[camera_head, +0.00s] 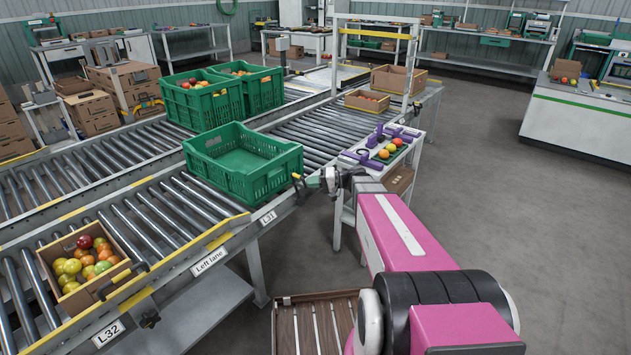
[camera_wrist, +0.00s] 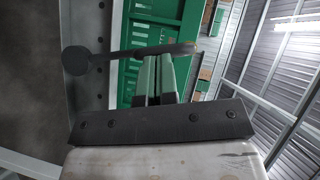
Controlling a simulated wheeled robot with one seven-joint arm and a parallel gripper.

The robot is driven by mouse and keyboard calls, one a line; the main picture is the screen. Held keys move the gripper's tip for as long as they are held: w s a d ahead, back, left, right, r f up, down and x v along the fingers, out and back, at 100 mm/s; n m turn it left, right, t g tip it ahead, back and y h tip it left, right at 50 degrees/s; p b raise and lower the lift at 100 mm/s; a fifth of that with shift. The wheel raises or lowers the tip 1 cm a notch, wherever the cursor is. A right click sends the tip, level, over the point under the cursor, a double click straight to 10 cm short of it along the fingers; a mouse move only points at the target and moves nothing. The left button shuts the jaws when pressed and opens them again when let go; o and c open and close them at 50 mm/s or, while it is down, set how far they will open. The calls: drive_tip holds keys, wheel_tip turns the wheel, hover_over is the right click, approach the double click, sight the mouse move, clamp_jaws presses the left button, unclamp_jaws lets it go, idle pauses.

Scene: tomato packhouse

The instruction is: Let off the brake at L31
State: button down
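The L31 label (camera_head: 268,218) is on the near conveyor's side rail, right of the Left lane sign. A brake lever (camera_head: 297,177) with an orange-yellow end shows at the rail's corner above it, small and partly hidden by my gripper (camera_head: 316,182). In the wrist view the dark lever (camera_wrist: 118,54) runs crosswise at my fingertips, with a round disc at its left end. My gripper's two grey-green fingers (camera_wrist: 158,72) are close together, with only a thin dark gap. The lever lies across their tips, not visibly between them; I cannot tell whether they touch.
An empty green crate (camera_head: 227,181) sits on the rollers beside L31. A tomato box (camera_head: 124,268) stands near the L32 label (camera_head: 108,334). Behind my gripper is a small table (camera_head: 408,146) with purple parts and fruit. Floor to the right is clear.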

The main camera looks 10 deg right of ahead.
drive_tip(key=shift+n+h, duration=0.7)
drive_tip(key=shift+n, duration=0.1)
drive_tip(key=shift+s+a+f, duration=0.35)
drive_tip(key=shift+s+a, duration=0.45)
drive_tip(key=shift+s+a+f, duration=0.3)
drive_tip(key=shift+s+a, duration=0.45)
drive_tip(key=shift+a, duration=0.05)
drive_tip(key=shift+s+f, duration=0.1)
drive_tip(key=shift+s, duration=0.05)
drive_tip(key=shift+s, duration=0.1)
